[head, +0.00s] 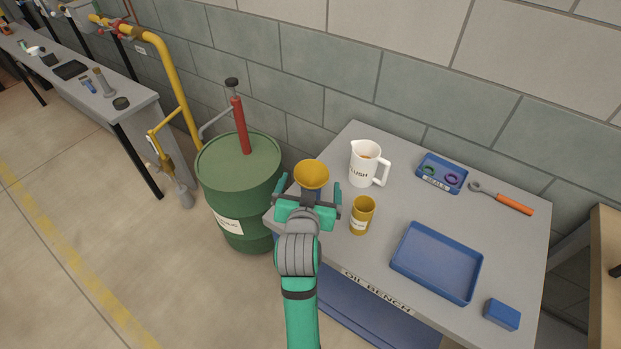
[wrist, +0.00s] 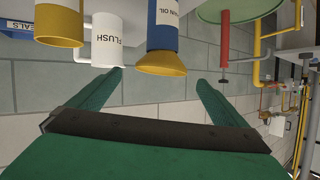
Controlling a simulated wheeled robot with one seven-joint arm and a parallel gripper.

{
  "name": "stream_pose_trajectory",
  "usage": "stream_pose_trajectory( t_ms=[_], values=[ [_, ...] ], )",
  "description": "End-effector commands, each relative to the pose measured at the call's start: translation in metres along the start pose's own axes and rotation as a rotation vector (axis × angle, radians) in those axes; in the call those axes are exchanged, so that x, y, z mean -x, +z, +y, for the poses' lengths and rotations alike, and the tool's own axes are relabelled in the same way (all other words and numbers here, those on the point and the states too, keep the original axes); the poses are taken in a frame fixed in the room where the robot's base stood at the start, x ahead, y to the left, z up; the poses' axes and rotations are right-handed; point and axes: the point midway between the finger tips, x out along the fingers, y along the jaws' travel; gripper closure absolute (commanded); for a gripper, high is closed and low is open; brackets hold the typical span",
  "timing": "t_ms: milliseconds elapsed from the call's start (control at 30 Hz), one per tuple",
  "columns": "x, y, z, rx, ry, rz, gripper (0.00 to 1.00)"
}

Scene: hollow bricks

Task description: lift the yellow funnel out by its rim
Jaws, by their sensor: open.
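The yellow funnel (head: 311,174) sits at the bench's left end, its wide mouth up, just beyond my gripper in the head view. In the wrist view, which is upside down, the funnel (wrist: 162,64) sits in the top of a blue container (wrist: 163,36) with a white label ending in "OIL". My gripper (head: 310,190) is open and empty, its fingers spread to either side of the funnel in the picture. In the wrist view my gripper (wrist: 160,77) shows both fingers apart, with the funnel between their tips in the picture. My gripper mostly hides the blue container in the head view.
A white FLUSH jug (head: 362,165) and a yellow can (head: 361,216) stand close right of the funnel. A green drum (head: 238,175) with a red pump (head: 240,126) is left. A blue tray (head: 436,262), seals tray (head: 442,174), wrench (head: 502,198) and blue block (head: 502,314) lie farther right.

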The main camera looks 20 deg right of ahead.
Motion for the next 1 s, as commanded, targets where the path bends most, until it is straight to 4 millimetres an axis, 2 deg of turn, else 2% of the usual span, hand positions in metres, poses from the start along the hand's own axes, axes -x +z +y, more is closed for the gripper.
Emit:
stream_pose_trajectory(
  t_ms=[100,367,700,1000],
  values=[
    [-0.017,0.0,0.0,-0.001,0.0,-0.001,0.03],
    [-0.034,-0.001,0.0,-0.001,0.0,0.0,0.03],
    [-0.076,-0.006,-0.002,0.0,0.0,0.0,0.03],
    [-0.08,-0.006,-0.002,0.0,0.0,0.001,0.03]
  ],
)
